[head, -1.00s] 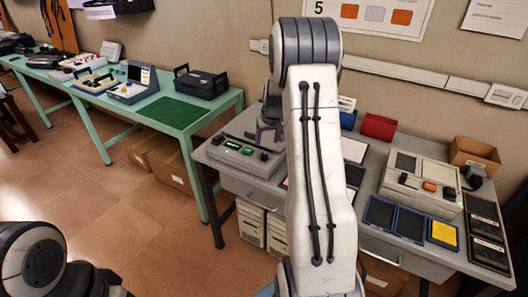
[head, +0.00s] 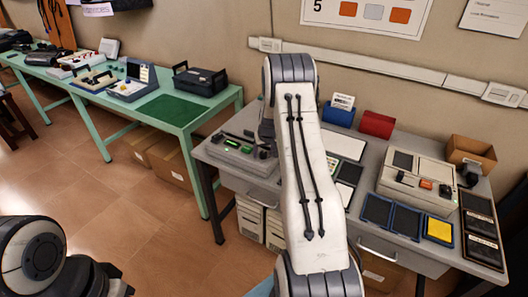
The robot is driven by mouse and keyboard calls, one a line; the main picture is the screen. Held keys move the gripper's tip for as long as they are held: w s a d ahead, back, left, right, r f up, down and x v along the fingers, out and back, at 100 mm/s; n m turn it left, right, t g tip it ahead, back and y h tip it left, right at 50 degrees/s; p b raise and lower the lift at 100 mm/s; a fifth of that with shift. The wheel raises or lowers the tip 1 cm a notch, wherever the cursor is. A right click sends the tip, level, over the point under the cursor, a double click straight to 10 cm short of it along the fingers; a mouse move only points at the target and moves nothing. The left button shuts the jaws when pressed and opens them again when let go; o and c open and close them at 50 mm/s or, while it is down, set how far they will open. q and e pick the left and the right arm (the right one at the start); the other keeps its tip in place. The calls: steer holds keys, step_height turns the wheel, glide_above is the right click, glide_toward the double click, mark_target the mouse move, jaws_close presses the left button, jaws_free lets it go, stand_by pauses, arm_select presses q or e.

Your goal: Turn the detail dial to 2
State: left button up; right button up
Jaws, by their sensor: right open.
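A grey control box (head: 228,156) with two lit green displays and dark controls on its top sits at the left end of the grey table. The detail dial cannot be told apart from the other small dark controls, and no lettering or dial setting can be read. My right gripper (head: 266,134) points down at the right part of this box, partly hidden behind my right forearm. Its jaws are open, and whether it touches a control cannot be told. My left arm shows at the lower left, with its gripper out of view.
A beige device (head: 444,175) with an orange button stands at the right of the grey table. Dark trays, one with a yellow pad (head: 440,229), lie before it. Blue (head: 338,116) and red (head: 377,124) boxes stand behind. A green table (head: 190,113) is at left.

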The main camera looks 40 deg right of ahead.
jaws_close()
